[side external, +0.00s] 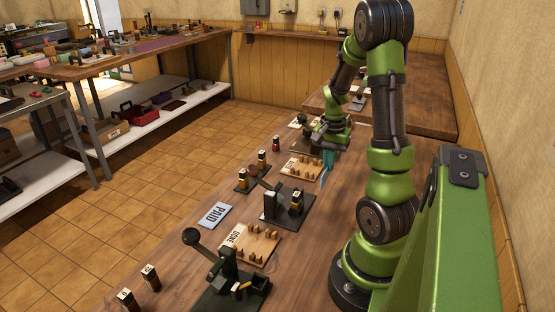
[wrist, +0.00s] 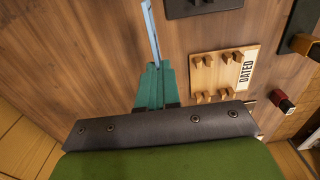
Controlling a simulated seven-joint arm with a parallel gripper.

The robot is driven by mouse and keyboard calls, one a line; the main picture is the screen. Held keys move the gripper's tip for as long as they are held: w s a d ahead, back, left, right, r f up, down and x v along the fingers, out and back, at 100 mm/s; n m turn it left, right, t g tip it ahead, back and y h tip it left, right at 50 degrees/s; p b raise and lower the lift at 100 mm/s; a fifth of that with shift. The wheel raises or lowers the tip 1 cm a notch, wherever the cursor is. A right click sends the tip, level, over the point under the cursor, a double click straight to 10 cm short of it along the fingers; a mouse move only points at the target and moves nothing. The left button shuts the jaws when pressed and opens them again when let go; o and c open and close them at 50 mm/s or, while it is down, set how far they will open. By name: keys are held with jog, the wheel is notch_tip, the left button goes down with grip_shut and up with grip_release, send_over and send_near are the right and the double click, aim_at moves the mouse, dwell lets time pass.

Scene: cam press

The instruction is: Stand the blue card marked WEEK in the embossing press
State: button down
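A thin light-blue card (wrist: 150,28) shows nearly edge-on in the wrist view, upright between the teal fingertips of my gripper (wrist: 154,85). Its marking cannot be read. In the side view my gripper (side external: 328,157) is low over the far part of the bench, with the card (side external: 323,175) below its fingers. Lever presses stand on the bench: one in the middle (side external: 284,204) with a dark base and upright block, and one at the front (side external: 232,282). I cannot tell which is the embossing press. A dark base edge (wrist: 196,6) shows at the top of the wrist view.
A pegged wooden board marked DATED (wrist: 224,75) lies right of the fingers. A pegged board marked DONE (side external: 250,244) and a pale-blue PAID card (side external: 215,214) lie nearer the front. Small stamps stand along the left edge. Bare wood (wrist: 85,65) lies left of my gripper.

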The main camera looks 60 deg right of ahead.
jog(key=s+a+r, duration=0.2)
jog(key=a+r, duration=0.1)
jog(key=r, duration=0.5)
jog(key=w+a, duration=0.4)
jog(key=w, duration=0.4)
jog(key=f, duration=0.5)
jog(key=shift+w+a+f, duration=0.1)
jog(key=shift+w+f, duration=0.05)
jog(key=shift+w, duration=0.25)
jog(key=shift+f, duration=2.9)
